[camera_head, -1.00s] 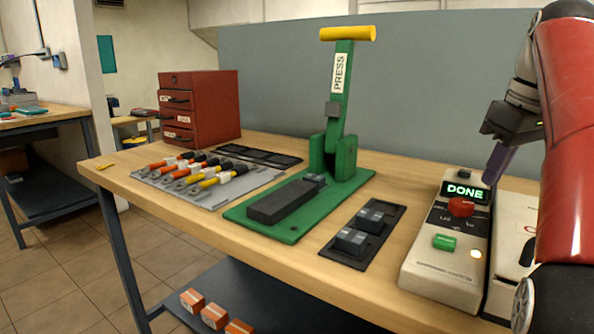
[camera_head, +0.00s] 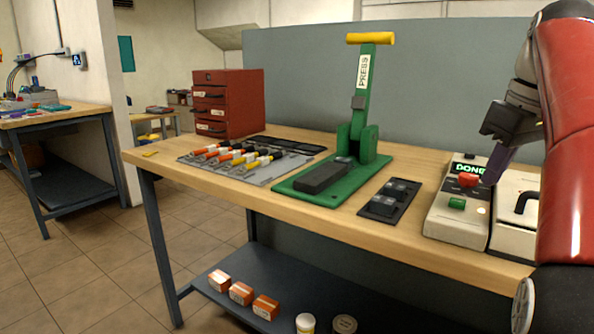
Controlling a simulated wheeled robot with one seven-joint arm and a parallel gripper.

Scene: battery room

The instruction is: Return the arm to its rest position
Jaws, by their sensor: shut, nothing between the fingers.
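My red arm (camera_head: 567,140) fills the right edge of the view, raised in front of the workbench. My gripper (camera_head: 490,172) points down at the right, in front of the tester box in the picture, with its dark purple-grey fingers shut and nothing between them. The fingertips overlap the right end of the tester's lit display, so I cannot tell their exact gap from it. The tester (camera_head: 447,222) is cream-coloured, with a red knob (camera_head: 468,180), a green button (camera_head: 457,203) and a display reading "DONE".
A workbench (camera_head: 385,222) holds a green press (camera_head: 335,195) with a yellow handle, a tray of dark blocks (camera_head: 367,213), a grey board with cable tools (camera_head: 238,178) and a red drawer cabinet (camera_head: 247,105). Small boxes (camera_head: 241,293) sit on the lower shelf. Floor is clear at left.

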